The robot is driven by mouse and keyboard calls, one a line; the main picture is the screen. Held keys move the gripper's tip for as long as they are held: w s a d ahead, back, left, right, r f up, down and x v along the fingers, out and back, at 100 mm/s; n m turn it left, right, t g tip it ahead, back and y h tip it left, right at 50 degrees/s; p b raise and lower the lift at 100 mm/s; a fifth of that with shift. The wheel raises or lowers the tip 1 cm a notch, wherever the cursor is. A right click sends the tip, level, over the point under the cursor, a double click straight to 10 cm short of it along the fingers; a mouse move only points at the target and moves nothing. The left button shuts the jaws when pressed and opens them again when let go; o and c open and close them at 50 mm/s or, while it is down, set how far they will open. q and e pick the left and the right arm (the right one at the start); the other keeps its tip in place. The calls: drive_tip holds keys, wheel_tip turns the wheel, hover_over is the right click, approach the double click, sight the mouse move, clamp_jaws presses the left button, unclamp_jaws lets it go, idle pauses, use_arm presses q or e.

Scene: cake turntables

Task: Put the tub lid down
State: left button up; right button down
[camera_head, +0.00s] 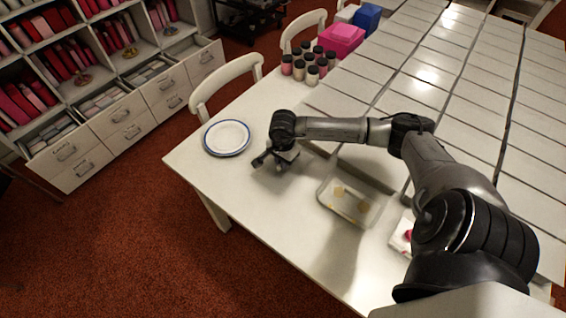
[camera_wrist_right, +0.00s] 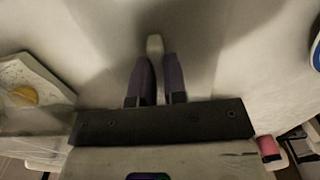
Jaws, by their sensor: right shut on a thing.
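My right gripper (camera_head: 262,161) is over the near left part of the white table, right of the plate. In the right wrist view, its two fingers (camera_wrist_right: 156,75) are shut on a pale piece (camera_wrist_right: 154,45), which I take for part of the tub lid. The lid is pale against the white table, so its outline and whether it touches the table are hard to tell. The clear tub (camera_head: 349,203) stands open to the right of the gripper with a few small round tan pieces inside. My left gripper is not in view.
A blue-rimmed white plate (camera_head: 227,138) lies left of the gripper. Several dark-capped jars (camera_head: 312,73) and a pink box (camera_head: 341,39) stand farther back. A white tray (camera_head: 402,236) is partly hidden by my arm. The table's near edge is bare.

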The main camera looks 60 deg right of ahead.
drive_tip(key=shift+f, duration=0.55)
drive_tip(key=c, duration=1.2)
unclamp_jaws()
drive_tip(key=shift+o, duration=0.2)
drive_tip(key=shift+r, duration=0.35)
wheel_tip(320, 180, up, 11)
drive_tip(key=p, duration=0.2)
drive_tip(key=shift+r, duration=0.2)
